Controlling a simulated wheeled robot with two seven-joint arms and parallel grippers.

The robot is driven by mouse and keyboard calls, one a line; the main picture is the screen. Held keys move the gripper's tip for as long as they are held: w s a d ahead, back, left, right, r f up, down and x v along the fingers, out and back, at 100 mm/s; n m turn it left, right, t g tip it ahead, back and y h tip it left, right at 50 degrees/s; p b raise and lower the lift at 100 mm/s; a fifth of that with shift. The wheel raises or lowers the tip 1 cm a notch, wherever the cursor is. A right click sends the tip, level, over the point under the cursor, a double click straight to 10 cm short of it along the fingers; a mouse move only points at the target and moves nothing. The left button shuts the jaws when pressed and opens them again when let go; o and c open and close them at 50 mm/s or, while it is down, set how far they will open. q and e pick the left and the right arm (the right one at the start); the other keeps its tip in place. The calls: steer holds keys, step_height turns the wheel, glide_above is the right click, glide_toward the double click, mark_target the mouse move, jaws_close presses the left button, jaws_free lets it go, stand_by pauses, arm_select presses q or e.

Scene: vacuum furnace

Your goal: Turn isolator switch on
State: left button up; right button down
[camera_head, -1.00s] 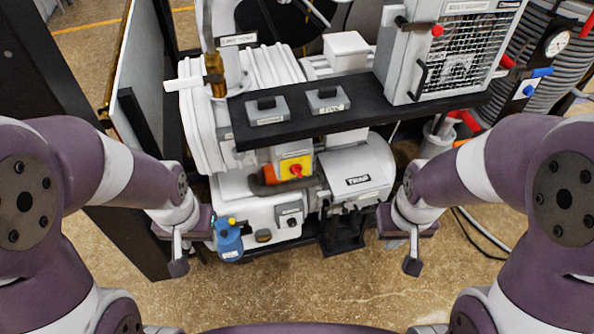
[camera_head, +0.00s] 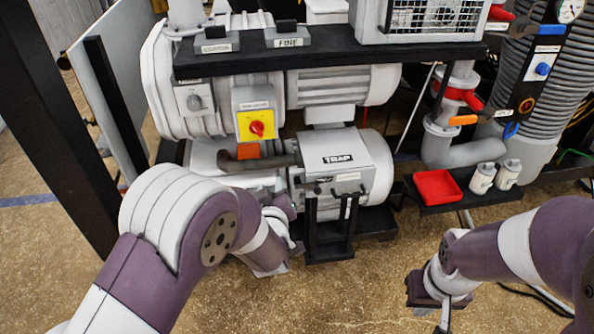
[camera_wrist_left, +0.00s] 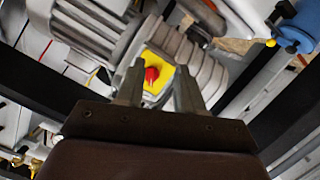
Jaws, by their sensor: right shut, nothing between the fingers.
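The isolator switch, a red rotary knob on a yellow plate (camera_head: 256,128), is on the front of the pump unit below the black shelf. It also shows in the left wrist view (camera_wrist_left: 151,75), beyond the fingers and between them in the picture. My left gripper (camera_wrist_left: 160,88) is open with nothing between its fingers, and its fingers point toward the switch. In the head view its fingers are hard to make out below the switch, partly hidden by my own arm. My right gripper (camera_head: 444,316) is shut and empty, low at the right, away from the switch.
The black shelf (camera_head: 330,58) overhangs the switch. A grey trap (camera_head: 345,160) and a dark pipe (camera_head: 255,162) sit right of and below it. A red tray (camera_head: 437,187) and two small canisters stand at the right. Open floor lies in front.

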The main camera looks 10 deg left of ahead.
mark_target(254, 129)
arm_select(q)
step_height(254, 129, up, 6)
steer(key=a+f+n+t+y, duration=0.1)
steer(key=a+n+t+y, duration=0.1)
steer(key=x, duration=0.9)
steer(key=r+x, duration=0.1)
steer(key=x, duration=0.3)
steer(key=shift+w+a, duration=0.25)
steer(key=shift+a, duration=0.1)
jaws_close()
